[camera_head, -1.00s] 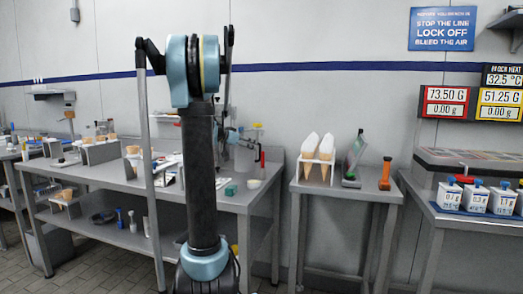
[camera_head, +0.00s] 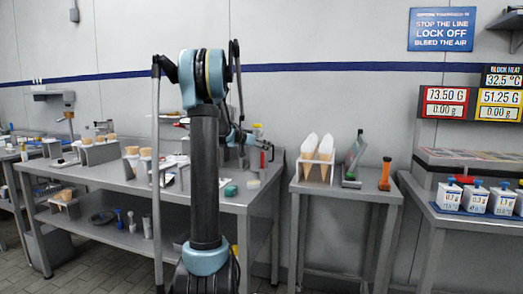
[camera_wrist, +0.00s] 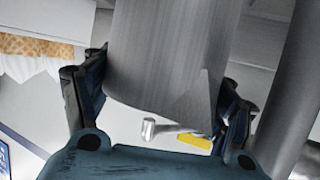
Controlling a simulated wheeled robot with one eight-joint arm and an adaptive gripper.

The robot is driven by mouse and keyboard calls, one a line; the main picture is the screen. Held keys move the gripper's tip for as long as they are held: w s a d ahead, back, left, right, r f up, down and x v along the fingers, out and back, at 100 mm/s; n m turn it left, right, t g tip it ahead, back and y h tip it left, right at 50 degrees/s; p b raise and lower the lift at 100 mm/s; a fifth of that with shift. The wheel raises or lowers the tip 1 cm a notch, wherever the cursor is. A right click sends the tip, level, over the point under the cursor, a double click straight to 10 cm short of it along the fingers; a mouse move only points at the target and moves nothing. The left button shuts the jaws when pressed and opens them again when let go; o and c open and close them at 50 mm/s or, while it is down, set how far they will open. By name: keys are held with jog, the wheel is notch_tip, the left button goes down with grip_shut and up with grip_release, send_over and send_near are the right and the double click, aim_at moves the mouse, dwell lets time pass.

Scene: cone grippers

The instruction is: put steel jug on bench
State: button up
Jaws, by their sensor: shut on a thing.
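The steel jug (camera_wrist: 175,45) is a large brushed-grey cylinder filling the upper middle of the wrist view. My gripper (camera_wrist: 165,94) has one dark finger on each side of it and is shut on it. The jug's top is outside the wrist view. In the head view my own arm hides most of the gripper area, so I cannot make out the jug clearly there. A long steel bench (camera_head: 105,176) with a lower shelf stands behind my arm on the left.
Cones in holders stand on the long bench. A yellow piece (camera_wrist: 196,143) shows below the jug.

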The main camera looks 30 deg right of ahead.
jog(key=shift+f+x, duration=0.25)
jog(key=shift+x, duration=0.75)
jog(key=shift+a, duration=0.1)
jog(key=o, duration=1.6)
jog(key=v, duration=1.2)
